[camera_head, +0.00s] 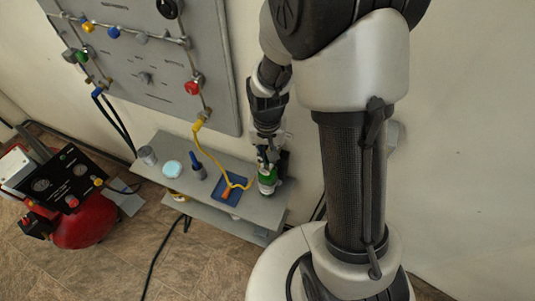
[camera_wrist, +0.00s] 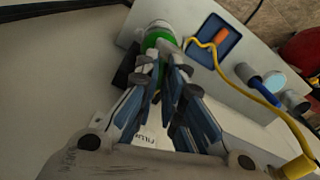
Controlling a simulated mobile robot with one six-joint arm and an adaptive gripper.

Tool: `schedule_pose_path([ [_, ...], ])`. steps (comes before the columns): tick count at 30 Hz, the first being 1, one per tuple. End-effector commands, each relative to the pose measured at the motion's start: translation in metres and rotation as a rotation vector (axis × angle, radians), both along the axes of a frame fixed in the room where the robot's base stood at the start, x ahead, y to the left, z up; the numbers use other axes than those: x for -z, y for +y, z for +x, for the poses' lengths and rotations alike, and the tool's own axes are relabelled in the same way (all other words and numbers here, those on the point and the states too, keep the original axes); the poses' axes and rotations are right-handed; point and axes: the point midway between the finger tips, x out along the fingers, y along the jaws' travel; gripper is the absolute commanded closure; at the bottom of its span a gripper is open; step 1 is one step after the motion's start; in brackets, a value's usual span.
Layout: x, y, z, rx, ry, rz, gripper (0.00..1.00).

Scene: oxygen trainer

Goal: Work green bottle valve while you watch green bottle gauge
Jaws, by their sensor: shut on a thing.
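The green bottle (camera_head: 268,181) stands at the right end of the grey shelf, close to the wall. In the wrist view its green shoulder and pale body (camera_wrist: 154,38) show just beyond my fingertips. My gripper (camera_head: 265,160) reaches down onto the bottle's top. In the wrist view the fingers of my gripper (camera_wrist: 166,66) are closed together at the bottle's valve. The valve itself is hidden between the fingertips. I cannot make out the bottle's gauge or its reading in either view.
A yellow hose (camera_head: 205,156) runs from the wall panel (camera_head: 145,78) down to the bottle. A blue tray (camera_head: 215,194) with an orange-handled tool lies left of it on the shelf (camera_head: 165,140). A red compressor (camera_head: 82,225) stands on the floor at left.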

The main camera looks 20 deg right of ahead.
Motion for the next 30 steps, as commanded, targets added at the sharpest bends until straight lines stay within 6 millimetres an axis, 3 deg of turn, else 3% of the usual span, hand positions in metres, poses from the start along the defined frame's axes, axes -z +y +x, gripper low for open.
schedule_pose_path([
  [13,-0.0001,0.0010,0.0004,0.263,0.000,0.000,1.00],
  [30,-0.0001,0.0012,0.0005,0.321,0.001,0.000,1.00],
])
